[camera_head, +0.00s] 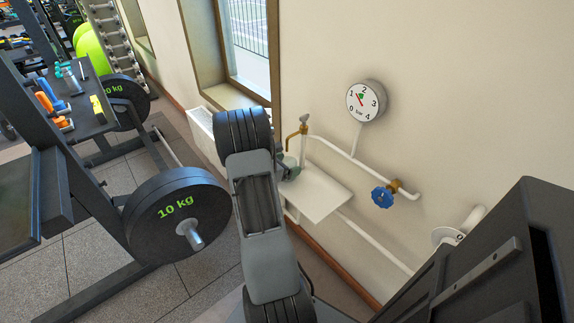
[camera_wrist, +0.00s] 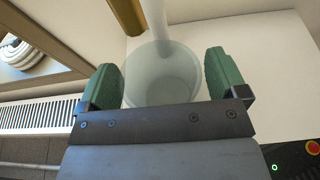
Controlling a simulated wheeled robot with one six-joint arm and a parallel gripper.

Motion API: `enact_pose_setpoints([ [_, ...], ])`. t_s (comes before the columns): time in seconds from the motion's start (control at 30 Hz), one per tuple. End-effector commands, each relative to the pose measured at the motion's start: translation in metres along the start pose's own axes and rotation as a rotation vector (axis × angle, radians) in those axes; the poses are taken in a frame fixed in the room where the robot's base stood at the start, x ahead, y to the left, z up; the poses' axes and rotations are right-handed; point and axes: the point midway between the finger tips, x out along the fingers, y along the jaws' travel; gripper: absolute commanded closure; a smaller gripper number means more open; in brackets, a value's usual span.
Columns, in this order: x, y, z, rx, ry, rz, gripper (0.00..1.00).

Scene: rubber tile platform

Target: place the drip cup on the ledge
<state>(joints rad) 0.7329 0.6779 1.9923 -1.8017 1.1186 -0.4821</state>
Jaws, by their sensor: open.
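The drip cup is a pale, translucent round cup (camera_wrist: 162,78), seen from above in the wrist view. It appears to stand on the ledge, a white shelf (camera_head: 318,195) on the wall. In the head view only a bit of the cup (camera_head: 291,160) shows beside my arm. My gripper (camera_wrist: 164,82) is open, with one green finger on each side of the cup and little space between. I cannot tell whether either finger touches it. In the head view my gripper (camera_head: 286,171) is at the ledge's back left, mostly hidden by my arm.
A brass tap (camera_head: 303,128) rises above the cup's spot, with white pipes along the wall. A blue valve wheel (camera_head: 382,197) and a pressure gauge (camera_head: 365,101) are to the right. A radiator (camera_head: 203,128) and a weight rack with a 10 kg plate (camera_head: 178,215) stand left. The ledge's front right is bare.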

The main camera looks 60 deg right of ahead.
Motion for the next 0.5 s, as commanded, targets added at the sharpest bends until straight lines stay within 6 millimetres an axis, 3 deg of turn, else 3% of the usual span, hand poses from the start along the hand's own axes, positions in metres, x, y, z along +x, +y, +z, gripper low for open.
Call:
enact_pose_setpoints([
  [0.17,-0.022,0.001,0.003,-0.001,0.000,0.004,0.09],
  [0.5,-0.087,0.001,0.003,-0.001,-0.001,0.004,0.09],
])
